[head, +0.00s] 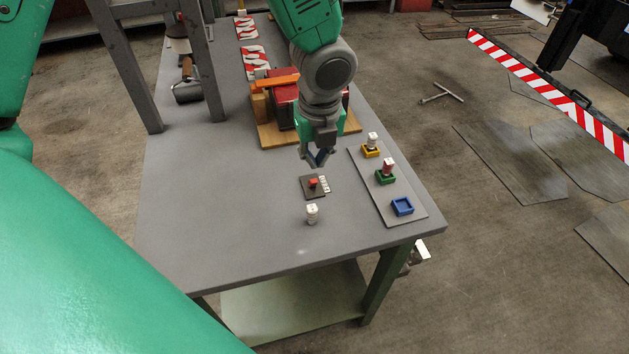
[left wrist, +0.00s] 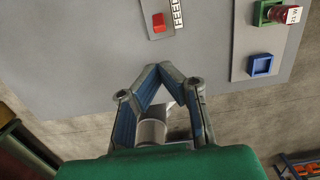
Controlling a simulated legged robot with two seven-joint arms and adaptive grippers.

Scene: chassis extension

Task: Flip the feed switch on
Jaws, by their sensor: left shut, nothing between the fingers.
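The feed switch is a small dark plate with a red switch (head: 313,182) and a white lettered strip (head: 325,184) beside it, on the grey table. The red switch also shows at the top of the left wrist view (left wrist: 158,21). I cannot tell which way it is set. My left gripper (head: 318,161) points down just behind the switch in the head view, apparently above it and apart from it. Its fingers (left wrist: 158,70) are shut and empty. A pale round part shows between the finger links in the left wrist view; I cannot tell what it is. My right gripper is not in view.
A white lettered piece (head: 311,214) stands in front of the switch. On the right, a grey plate (head: 407,218) bears yellow, green and blue (head: 402,206) holders, two with pieces. Behind the gripper is a wooden board (head: 270,137) with blocks. The table's front left is clear.

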